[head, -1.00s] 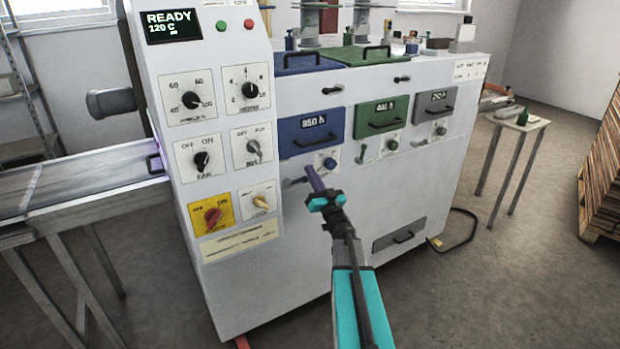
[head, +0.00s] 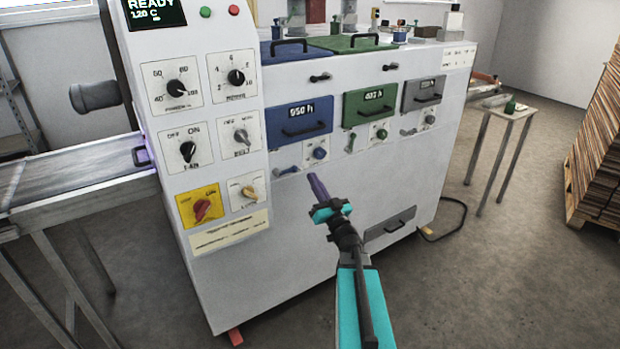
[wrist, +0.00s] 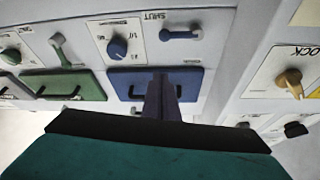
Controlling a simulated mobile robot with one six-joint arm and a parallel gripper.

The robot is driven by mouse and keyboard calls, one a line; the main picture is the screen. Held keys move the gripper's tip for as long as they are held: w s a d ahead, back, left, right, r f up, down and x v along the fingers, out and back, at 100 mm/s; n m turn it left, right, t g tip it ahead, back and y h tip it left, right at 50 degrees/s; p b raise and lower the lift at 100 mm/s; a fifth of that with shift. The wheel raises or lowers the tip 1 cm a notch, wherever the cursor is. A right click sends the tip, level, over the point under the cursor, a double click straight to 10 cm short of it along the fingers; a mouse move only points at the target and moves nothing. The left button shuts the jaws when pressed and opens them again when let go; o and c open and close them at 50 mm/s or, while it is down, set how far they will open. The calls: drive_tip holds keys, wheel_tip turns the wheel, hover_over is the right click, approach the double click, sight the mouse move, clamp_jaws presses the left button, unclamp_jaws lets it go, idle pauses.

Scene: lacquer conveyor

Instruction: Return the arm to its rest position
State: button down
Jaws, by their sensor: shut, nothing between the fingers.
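My gripper (head: 316,186) is in front of the machine's white front panel, below the blue drawer (head: 299,122) and its blue knob (head: 319,153). Its purple fingers are shut together with nothing between them, and they appear apart from the panel. My teal arm reaches up from the lower right of the head view. In the wrist view the shut fingers (wrist: 162,95) stand in front of the blue drawer (wrist: 185,82), with the blue knob (wrist: 117,47) beyond them.
The machine's control panel (head: 205,130) has several knobs and a display reading READY, 120 C. A conveyor (head: 75,175) joins at left. A green drawer (head: 370,104) and a grey drawer (head: 424,91) are further right. A small table (head: 500,112) and stacked boards (head: 600,140) stand right, with open floor between.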

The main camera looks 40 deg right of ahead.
drive_tip(key=shift+s+f, duration=0.1)
drive_tip(key=shift+s, duration=0.1)
idle(0.5)
